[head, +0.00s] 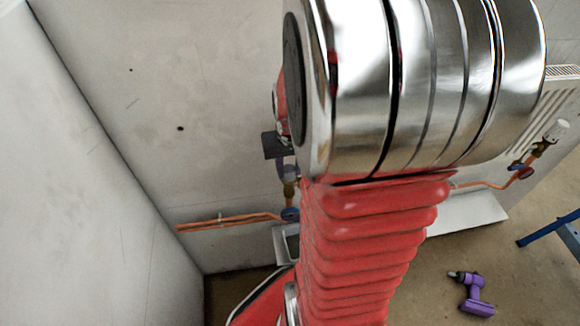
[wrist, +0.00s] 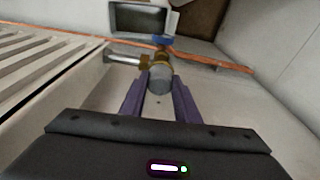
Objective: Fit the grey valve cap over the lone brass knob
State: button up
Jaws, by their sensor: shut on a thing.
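My gripper (wrist: 160,100) has purple fingers and is shut on the grey valve cap (wrist: 159,80) in the wrist view. The brass knob (wrist: 158,59) of a valve shows just beyond the cap, in line with it. The cap hides part of the knob, and I cannot tell whether it touches or covers it. In the head view my gripper (head: 284,167) is partly hidden behind my arm, just above the brass valve (head: 290,188). The cap is hard to make out there. A blue handle (head: 290,215) sits below the brass, and shows in the wrist view too (wrist: 162,40).
Copper pipes (head: 230,221) run along the wall to the valve. A radiator (wrist: 50,60) stands close on the left in the wrist view. Another valve with a white cap (head: 556,130) is at the right. A purple drill (head: 474,293) lies on the floor.

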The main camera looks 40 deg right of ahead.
jog(key=shift+f, duration=0.1)
dwell(0.3)
jog(key=o, duration=1.1)
jog(key=shift+o, duration=0.3)
jog(key=o, duration=0.4)
jog(key=shift+r, duration=2.45)
